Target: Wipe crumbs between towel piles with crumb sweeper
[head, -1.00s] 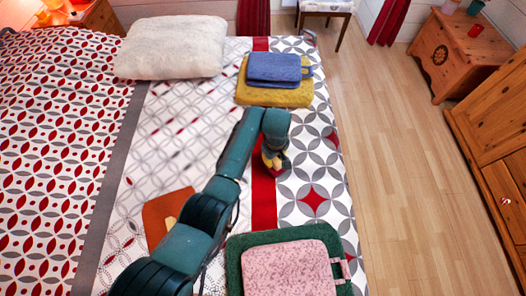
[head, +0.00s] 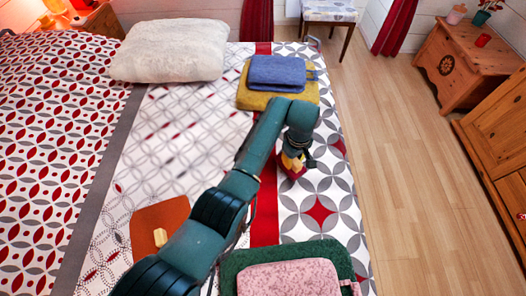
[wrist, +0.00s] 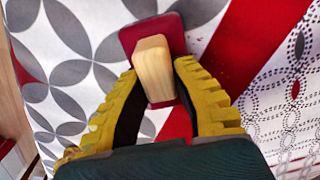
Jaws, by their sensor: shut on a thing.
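The crumb sweeper has a wooden handle (wrist: 154,68) and a dark red base (wrist: 172,34). My gripper (head: 293,163) is shut on the handle, with yellow fingers on both sides of it in the wrist view (wrist: 157,75). The sweeper is low over the patterned bed cover, between the two towel piles; I cannot tell whether it touches. The far pile is a blue towel (head: 280,72) on a mustard towel (head: 252,98). The near pile is a pink towel (head: 290,280) on a green towel (head: 235,262). Small dark specks, apparently crumbs (wrist: 222,78), lie beside the base.
An orange-brown mat (head: 145,215) with a pale wooden piece (head: 160,237) lies left of my arm. A white fluffy pillow (head: 170,50) is at the back left. The bed's right edge drops to a wooden floor (head: 400,170). A wooden chest (head: 460,62) stands beyond.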

